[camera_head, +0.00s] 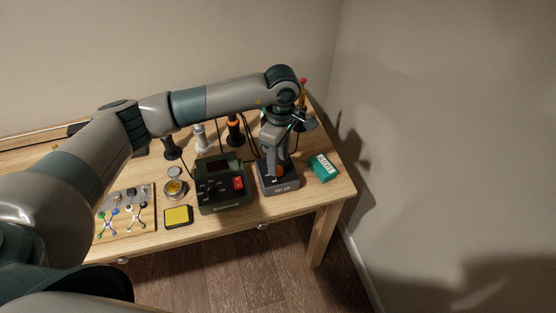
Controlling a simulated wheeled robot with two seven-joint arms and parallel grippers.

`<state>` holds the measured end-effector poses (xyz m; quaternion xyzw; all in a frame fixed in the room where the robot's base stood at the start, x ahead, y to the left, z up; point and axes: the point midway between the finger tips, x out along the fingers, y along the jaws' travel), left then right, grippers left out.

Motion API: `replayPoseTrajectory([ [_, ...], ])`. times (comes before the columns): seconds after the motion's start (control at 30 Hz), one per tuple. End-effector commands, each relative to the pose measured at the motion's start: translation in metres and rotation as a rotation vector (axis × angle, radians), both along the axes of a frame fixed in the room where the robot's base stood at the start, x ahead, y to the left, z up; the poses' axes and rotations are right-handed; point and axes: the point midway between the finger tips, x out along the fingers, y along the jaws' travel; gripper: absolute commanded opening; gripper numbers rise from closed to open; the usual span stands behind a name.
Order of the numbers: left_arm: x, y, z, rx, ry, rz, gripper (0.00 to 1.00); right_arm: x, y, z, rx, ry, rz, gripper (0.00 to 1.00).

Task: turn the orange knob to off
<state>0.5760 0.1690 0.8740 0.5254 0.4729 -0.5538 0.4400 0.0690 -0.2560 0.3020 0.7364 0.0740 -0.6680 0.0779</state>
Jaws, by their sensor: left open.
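The orange knob (280,171) shows only as a small orange patch on the front of a dark box-shaped device (283,185) near the right end of the workbench. My left gripper (274,172) points down over this device, its fingers open at the knob. The gripper hides most of the knob, so I cannot tell whether the fingers touch it or which way it is turned. My right gripper is not in view.
Left of the device stands a green-black unit (222,199) with a red switch. A teal box (323,168) lies to its right. A yellow pad (178,216), a small round tin (175,187) and tool holders stand nearby. A wall bounds the right side.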

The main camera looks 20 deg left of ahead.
Motion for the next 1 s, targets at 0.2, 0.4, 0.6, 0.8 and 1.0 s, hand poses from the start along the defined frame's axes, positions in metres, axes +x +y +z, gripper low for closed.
replayPoseTrajectory([
  [0.2,-0.002,0.000,-0.020,0.000,0.002,0.000,0.41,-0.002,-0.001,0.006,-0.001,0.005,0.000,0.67],
  [0.4,-0.001,0.000,-0.024,0.001,0.000,0.000,0.41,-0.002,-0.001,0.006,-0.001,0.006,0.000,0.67],
  [0.6,-0.001,0.000,-0.024,0.001,0.000,0.000,0.37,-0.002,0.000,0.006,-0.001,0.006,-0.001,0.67],
  [0.8,-0.002,0.000,-0.023,0.001,0.000,0.000,0.00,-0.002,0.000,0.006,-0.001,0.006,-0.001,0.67],
  [1.0,-0.002,0.000,-0.024,0.001,0.001,0.007,0.00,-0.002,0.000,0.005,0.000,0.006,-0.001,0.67],
])
